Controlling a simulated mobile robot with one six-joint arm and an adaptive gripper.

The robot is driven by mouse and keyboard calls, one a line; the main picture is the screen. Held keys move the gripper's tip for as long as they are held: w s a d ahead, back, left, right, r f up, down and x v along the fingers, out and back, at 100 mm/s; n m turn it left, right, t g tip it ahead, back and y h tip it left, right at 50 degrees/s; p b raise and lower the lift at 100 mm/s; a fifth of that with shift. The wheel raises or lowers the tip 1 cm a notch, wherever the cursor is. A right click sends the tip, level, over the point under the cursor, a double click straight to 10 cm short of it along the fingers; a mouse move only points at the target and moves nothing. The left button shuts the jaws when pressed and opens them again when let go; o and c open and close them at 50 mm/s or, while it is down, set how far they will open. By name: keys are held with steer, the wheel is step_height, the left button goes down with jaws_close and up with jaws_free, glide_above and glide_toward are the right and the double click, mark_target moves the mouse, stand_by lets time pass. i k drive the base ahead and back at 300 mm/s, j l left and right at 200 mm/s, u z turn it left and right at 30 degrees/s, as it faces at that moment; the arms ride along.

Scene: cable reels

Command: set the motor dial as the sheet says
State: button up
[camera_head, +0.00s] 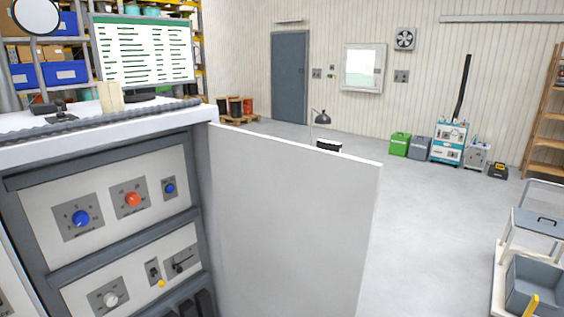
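An open cabinet stands at the left with two control panels. The upper panel (103,205) bears a blue dial (81,218), a red-orange dial (132,199) and a small blue knob (169,188). The lower panel bears a white-grey dial (110,299), a small switch (153,270) and a black lever or pointer (180,265). The labels are too small to read, so I cannot tell which is the motor dial. A screen (145,50) with lines of text stands on top; its text is unreadable. I cannot identify a separate sheet. My gripper is not in view.
The cabinet's door (290,225) stands open to the right. A trolley (510,250) with a grey bin is at the right edge. Green and grey boxes (400,144) stand by the far wall. The middle floor is clear.

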mark_target(81, 219)
steer(key=i+l+z, duration=0.1)
steer(key=i+z, duration=0.5)
steer(key=i+l+z, duration=0.15)
steer(key=i, duration=0.3)
steer(key=i+l+z, duration=0.2)
steer(key=i, duration=0.2)
steer(key=i+u, duration=0.1)
steer(key=u, duration=0.3)
steer(key=i+u, duration=0.15)
steer(key=u, duration=0.25)
steer(key=i+l+u, duration=0.1)
steer(key=u, duration=0.35)
steer(key=i+l+u, duration=0.1)
steer(key=u, duration=0.3)
steer(key=i+l+u, duration=0.1)
steer(key=u, duration=0.3)
steer(key=i+l+u, duration=0.1)
steer(key=u, duration=0.3)
steer(key=l+u, duration=0.25)
steer(key=u, duration=0.15)
steer(key=l+u, duration=0.2)
steer(key=u, duration=0.2)
steer(key=l+u, duration=0.2)
steer(key=u, duration=0.2)
steer(key=i+l, duration=0.05)
